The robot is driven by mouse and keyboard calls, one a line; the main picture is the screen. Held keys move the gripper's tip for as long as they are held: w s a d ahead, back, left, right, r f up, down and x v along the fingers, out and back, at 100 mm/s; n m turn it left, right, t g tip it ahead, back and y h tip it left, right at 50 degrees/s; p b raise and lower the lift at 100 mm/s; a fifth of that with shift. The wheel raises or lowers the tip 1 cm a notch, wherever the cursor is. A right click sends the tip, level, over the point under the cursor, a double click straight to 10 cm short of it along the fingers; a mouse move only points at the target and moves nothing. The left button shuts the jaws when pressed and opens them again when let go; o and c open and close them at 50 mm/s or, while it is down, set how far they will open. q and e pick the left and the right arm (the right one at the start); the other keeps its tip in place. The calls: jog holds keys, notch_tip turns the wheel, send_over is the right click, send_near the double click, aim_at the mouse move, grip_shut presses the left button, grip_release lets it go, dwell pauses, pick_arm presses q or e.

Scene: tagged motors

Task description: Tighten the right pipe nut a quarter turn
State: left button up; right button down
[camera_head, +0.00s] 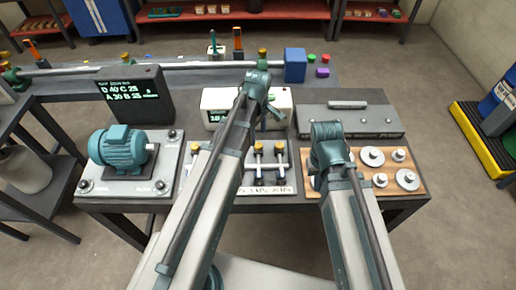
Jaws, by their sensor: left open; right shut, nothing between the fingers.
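A board with upright silver pipes and yellow-topped fittings (282,147) lies mid-bench, with a label strip along its front edge. My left arm covers its left part; the right-hand fitting shows, but I cannot make out its nut clearly. My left gripper (271,112) is open above the far side of this board, in front of the white display box (217,100). No contact with a fitting can be seen. My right gripper (335,157) is shut and empty over the left part of the wooden board (418,183). My own arm largely hides its fingers.
A teal motor (122,150) on a grey plate stands left, before a dark display (137,97). Round metal parts (372,157) sit on the wooden board. A grey box (345,119) stands behind it. A long pipe (180,66) and blue block (295,65) lie at the back.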

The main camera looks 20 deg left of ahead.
aim_at(258, 145)
pick_arm(q)
notch_tip(258, 145, down, 5)
jog(key=b, duration=0.4)
jog(key=shift+f, duration=0.1)
pick_arm(e)
notch_tip(258, 145, down, 5)
jog(key=shift+f, duration=0.1)
pick_arm(q)
grip_shut()
